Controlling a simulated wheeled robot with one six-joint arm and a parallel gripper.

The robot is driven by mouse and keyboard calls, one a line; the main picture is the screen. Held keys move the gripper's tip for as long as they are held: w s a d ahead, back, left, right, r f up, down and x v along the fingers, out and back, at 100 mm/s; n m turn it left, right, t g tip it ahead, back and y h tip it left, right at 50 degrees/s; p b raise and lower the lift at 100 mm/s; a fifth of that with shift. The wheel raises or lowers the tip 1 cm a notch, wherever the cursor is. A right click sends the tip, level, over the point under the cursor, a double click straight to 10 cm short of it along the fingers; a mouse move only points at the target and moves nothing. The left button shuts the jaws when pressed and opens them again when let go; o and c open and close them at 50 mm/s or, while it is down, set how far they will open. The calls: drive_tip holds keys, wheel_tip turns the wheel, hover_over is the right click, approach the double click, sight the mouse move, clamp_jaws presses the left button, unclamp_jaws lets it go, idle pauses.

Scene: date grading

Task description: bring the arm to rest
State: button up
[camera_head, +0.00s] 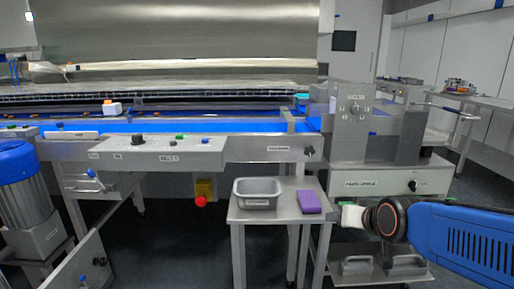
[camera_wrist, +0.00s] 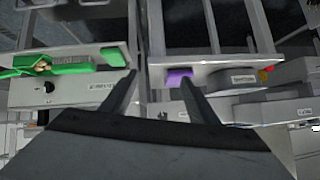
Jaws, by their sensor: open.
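My gripper (camera_wrist: 158,74) shows in the wrist view with two dark fingers spread apart and nothing between them. A purple block (camera_wrist: 179,76) shows beyond the right fingertip, apart from it as far as I can tell. In the head view my blue arm (camera_head: 465,240) reaches in from the right edge, near the small steel table (camera_head: 268,217). The fingers cannot be made out in that view. The purple block (camera_head: 309,201) lies on that table, to the left of the arm.
A grey metal tray (camera_head: 257,201) stands on the small table. Behind it runs a blue conveyor belt (camera_head: 190,126) with a control panel (camera_head: 160,154) in front. A steel machine (camera_head: 365,125) stands behind the arm. A green item (camera_wrist: 70,59) lies left in the wrist view.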

drive_tip(key=s+d+f+g, duration=0.2)
drive_tip(key=s+g, duration=0.1)
drive_tip(key=s, duration=0.7)
drive_tip(key=s+d+f+n+g+h, duration=0.1)
drive_tip(key=s+d+f+g, duration=0.1)
drive_tip(key=s, duration=0.9)
drive_tip(key=shift+d+f+g, duration=0.15)
drive_tip(key=shift+f+g, duration=0.2)
drive_tip(key=shift+g, duration=0.05)
idle(5.5)
